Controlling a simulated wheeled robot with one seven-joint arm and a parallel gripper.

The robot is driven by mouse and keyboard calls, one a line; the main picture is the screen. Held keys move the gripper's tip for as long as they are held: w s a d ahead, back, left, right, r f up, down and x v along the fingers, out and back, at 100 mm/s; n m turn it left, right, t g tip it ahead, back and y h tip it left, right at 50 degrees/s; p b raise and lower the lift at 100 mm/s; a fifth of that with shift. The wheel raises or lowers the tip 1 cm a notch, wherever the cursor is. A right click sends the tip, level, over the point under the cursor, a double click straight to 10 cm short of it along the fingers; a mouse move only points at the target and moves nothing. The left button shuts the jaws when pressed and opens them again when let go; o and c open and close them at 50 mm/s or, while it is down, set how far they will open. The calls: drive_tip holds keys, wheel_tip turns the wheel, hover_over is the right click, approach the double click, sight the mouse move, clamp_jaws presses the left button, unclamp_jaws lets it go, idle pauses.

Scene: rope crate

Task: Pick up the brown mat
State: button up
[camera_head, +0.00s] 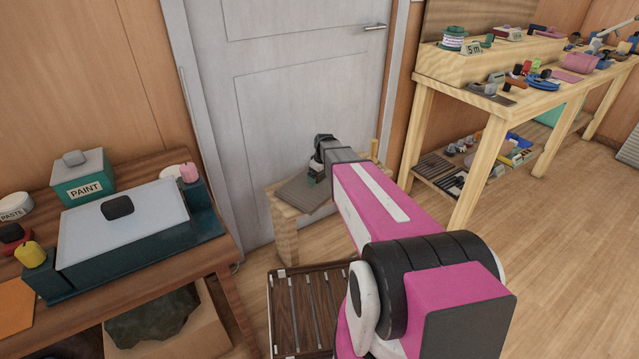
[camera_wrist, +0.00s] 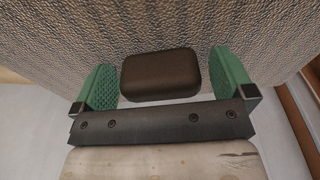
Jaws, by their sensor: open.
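The mat (camera_head: 298,194) looks grey-brown and lies on a small light wooden stand in front of the grey door. In the wrist view its woven surface (camera_wrist: 225,25) fills the top of the picture. A dark brown rounded block (camera_wrist: 160,76) sits against the mat, like a grip on it. My gripper (camera_wrist: 162,84) is open, with one green finger on each side of this block and a small gap at each finger. In the head view my gripper (camera_head: 316,176) is over the mat, and my arm hides part of the stand.
A dark slatted wooden crate (camera_head: 290,315) stands on the floor in front of the stand. At left a table holds a paint box (camera_head: 85,182) and a pale-lidded green case (camera_head: 120,240). At right a long workbench (camera_head: 455,92) carries many small items. Floor at right is clear.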

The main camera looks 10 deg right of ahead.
drive_tip(key=c, duration=1.1)
drive_tip(key=shift+r, duration=0.1)
